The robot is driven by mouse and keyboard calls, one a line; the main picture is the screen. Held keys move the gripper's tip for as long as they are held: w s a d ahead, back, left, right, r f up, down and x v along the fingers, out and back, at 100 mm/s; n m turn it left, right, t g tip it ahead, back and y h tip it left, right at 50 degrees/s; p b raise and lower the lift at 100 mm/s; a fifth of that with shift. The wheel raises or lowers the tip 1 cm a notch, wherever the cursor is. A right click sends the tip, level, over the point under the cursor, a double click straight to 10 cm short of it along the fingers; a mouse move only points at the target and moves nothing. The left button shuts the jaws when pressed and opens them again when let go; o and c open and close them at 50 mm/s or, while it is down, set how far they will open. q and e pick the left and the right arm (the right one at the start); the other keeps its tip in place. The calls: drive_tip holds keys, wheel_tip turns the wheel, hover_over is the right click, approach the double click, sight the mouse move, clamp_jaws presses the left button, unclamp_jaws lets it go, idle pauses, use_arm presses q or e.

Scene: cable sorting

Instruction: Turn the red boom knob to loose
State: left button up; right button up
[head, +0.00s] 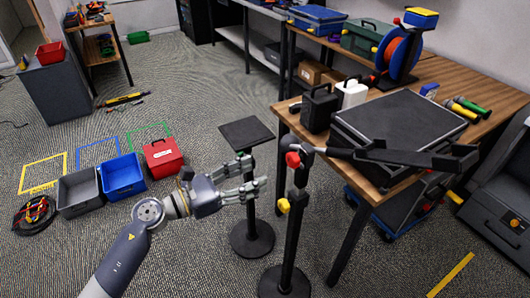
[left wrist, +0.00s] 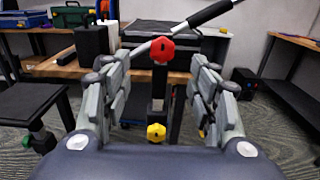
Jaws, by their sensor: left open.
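The red boom knob (head: 293,160) sits at the top of a black stand, where the boom arm (head: 385,154) crosses it. In the left wrist view the red knob (left wrist: 162,49) is ahead, between and beyond the fingers. A yellow knob (head: 284,206) is lower on the same stand, and it also shows in the left wrist view (left wrist: 156,132). My left gripper (head: 257,178) is open and empty, to the left of the stand and a little below the red knob, apart from it. In the left wrist view its fingers (left wrist: 160,95) stand wide apart. My right gripper is not in view.
A wooden table (head: 440,72) behind the stand bears a black case (head: 400,125), a white jug (head: 351,93) and a cable reel (head: 398,52). A second stand with a square black top (head: 246,133) is behind my gripper. Grey (head: 78,192), blue (head: 122,177) and red boxes (head: 163,157) stand on the floor left.

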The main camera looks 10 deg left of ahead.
sight(289, 161)
use_arm(q)
drive_tip(key=p+x, duration=0.2)
drive_tip(key=x, duration=0.7)
drive_tip(key=shift+d+r, duration=0.1)
drive_tip(key=shift+d, duration=0.3)
drive_tip(key=shift+w+d, duration=0.3)
drive_tip(key=shift+d, duration=0.1)
drive_tip(key=c, duration=0.8)
drive_tip(key=shift+c, duration=1.3)
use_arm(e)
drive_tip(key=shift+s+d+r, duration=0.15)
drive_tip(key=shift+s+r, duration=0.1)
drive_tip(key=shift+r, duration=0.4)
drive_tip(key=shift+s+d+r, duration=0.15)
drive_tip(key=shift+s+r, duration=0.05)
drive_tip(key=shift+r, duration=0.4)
